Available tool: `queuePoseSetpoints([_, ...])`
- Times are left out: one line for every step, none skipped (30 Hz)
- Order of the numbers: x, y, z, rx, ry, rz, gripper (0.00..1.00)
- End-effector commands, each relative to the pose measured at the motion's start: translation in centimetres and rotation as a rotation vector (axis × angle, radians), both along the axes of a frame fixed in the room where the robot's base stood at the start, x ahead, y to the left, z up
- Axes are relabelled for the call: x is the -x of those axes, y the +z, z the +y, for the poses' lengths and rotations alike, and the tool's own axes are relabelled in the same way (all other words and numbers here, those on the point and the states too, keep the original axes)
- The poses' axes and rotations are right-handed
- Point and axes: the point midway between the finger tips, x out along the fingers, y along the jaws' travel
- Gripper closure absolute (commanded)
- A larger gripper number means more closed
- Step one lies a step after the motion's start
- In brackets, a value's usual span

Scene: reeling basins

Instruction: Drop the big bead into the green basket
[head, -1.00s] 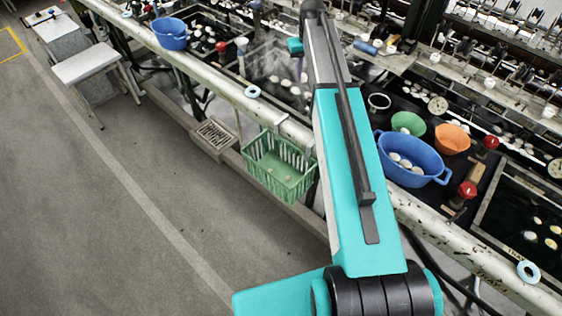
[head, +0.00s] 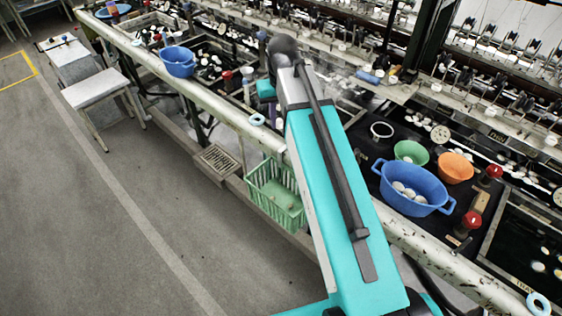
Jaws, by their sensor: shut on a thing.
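The green basket (head: 262,190) hangs at the front of the long pale rail, left of my arm in the head view. It is a slatted, open-topped basket, and my arm covers part of its right side. Small pale things seem to lie in its bottom, too small to name. My arm reaches up and away over the basins. My gripper is hidden behind the arm, so its fingers and anything in them do not show. I cannot make out the big bead.
A blue oval basin (head: 414,191) with pale cocoons, a green bowl (head: 411,152) and an orange bowl (head: 455,167) stand right of my arm. Another blue basin (head: 178,62) is at upper left. The rail (head: 215,103) runs diagonally.

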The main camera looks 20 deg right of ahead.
Motion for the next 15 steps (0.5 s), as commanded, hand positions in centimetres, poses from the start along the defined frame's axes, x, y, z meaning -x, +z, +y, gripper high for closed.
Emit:
queuePoseSetpoints([1.0, 0.1, 0.6, 0.000, 0.002, -0.001, 0.83])
queuePoseSetpoints([1.2, 0.2, 0.8, 0.000, 0.002, -0.001, 0.83])
queuePoseSetpoints([1.6, 0.3, 1.1, 0.000, 0.002, -0.001, 0.83])
queuePoseSetpoints([1.8, 0.4, 1.2, 0.000, 0.002, -0.001, 0.83])
queuePoseSetpoints([1.9, 0.4, 1.3, 0.000, 0.001, -0.001, 0.83])
queuePoseSetpoints([2.1, 0.5, 1.5, 0.000, 0.000, -0.001, 0.83])
queuePoseSetpoints([2.1, 0.5, 1.5, 0.000, 0.000, 0.000, 0.83])
queuePoseSetpoints([2.2, 0.6, 1.6, 0.000, 0.000, 0.000, 0.83])
queuePoseSetpoints([2.2, 0.6, 1.6, 0.000, 0.000, 0.000, 0.83])
queuePoseSetpoints([2.2, 0.6, 1.6, 0.000, 0.000, 0.000, 0.83])
queuePoseSetpoints([2.2, 0.6, 1.6, 0.000, 0.000, 0.000, 0.83])
queuePoseSetpoints([2.2, 0.6, 1.6, 0.000, 0.000, 0.000, 0.83])
queuePoseSetpoints([2.2, 0.6, 1.6, 0.000, 0.000, 0.000, 0.83])
queuePoseSetpoints([2.2, 0.6, 1.6, 0.000, 0.000, 0.000, 0.83])
queuePoseSetpoints([2.2, 0.6, 1.6, 0.000, 0.000, 0.000, 0.83])
